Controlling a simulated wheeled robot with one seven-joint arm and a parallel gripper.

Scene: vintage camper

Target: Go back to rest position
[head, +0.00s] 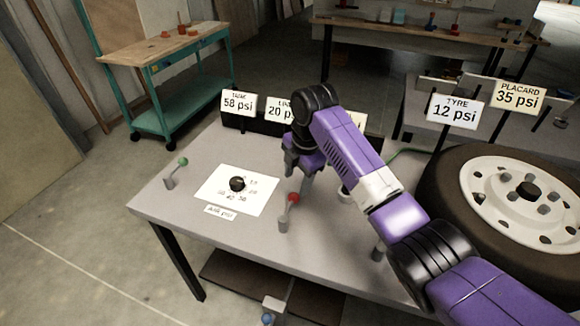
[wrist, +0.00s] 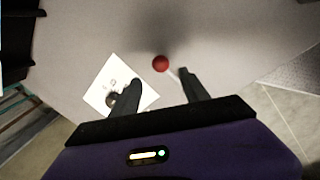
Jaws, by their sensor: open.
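My purple arm reaches over the grey workbench (head: 250,235) from the right in the head view. My gripper (head: 300,185) points down above the bench, just behind and near a lever with a red ball knob (head: 293,198). In the wrist view my gripper (wrist: 157,90) has its two dark fingers apart with nothing between them. The red knob (wrist: 160,63) shows beyond the fingertips, nearer the right finger. Whether a finger touches the lever is hard to tell.
A dial on a white card (head: 237,184) and a green-knobbed lever (head: 182,162) are at left. Sign cards (head: 239,103) stand along the back. A wheel with a tyre (head: 440,190) lies at right. A teal cart (head: 160,60) stands behind, with open floor at left.

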